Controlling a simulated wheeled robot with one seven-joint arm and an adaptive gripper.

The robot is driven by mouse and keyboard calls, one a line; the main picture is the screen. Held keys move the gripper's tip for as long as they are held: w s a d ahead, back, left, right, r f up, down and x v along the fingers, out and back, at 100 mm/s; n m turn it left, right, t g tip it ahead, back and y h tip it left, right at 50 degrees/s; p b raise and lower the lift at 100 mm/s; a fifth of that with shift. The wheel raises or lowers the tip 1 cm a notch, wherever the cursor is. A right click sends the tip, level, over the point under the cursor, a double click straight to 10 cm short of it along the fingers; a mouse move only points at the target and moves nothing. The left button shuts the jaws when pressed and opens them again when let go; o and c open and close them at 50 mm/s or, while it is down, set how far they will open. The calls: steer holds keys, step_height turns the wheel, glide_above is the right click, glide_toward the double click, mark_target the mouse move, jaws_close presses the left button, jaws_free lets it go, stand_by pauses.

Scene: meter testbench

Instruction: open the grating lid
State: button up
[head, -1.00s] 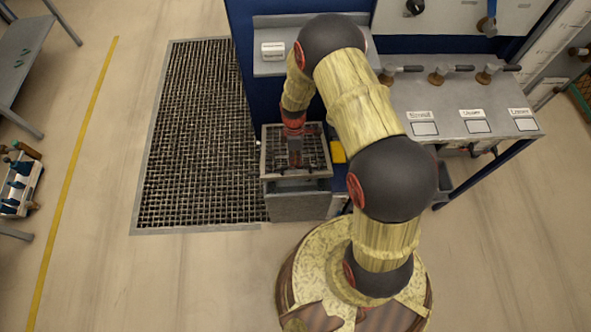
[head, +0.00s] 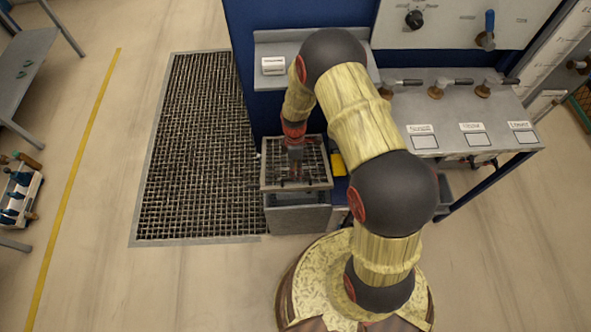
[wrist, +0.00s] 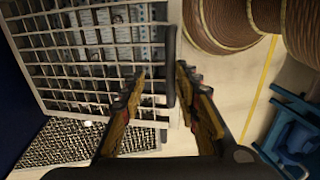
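The grating lid (head: 318,184) is a grey metal grid in a frame on top of a small grey box (head: 297,220) in front of the blue bench. A dark band shows between the lid's front edge and the box; the lid may be slightly raised, but I cannot tell surely. In the wrist view the lid (wrist: 85,45) fills the upper left. My gripper (head: 295,172) is over the lid's front part. In the wrist view my gripper (wrist: 160,68) has its fingers apart, on either side of the lid's dark edge bar (wrist: 170,50). Contact is unclear.
A large floor grating (head: 200,150) lies left of the box. A yellow block (head: 338,164) is right of the lid. The grey worktop (head: 455,120) with valves and labels is further right.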

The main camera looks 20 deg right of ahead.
steer(key=shift+a, duration=0.1)
stand_by(0.4)
step_height(320, 180, up, 10)
stand_by(0.5)
stand_by(0.3)
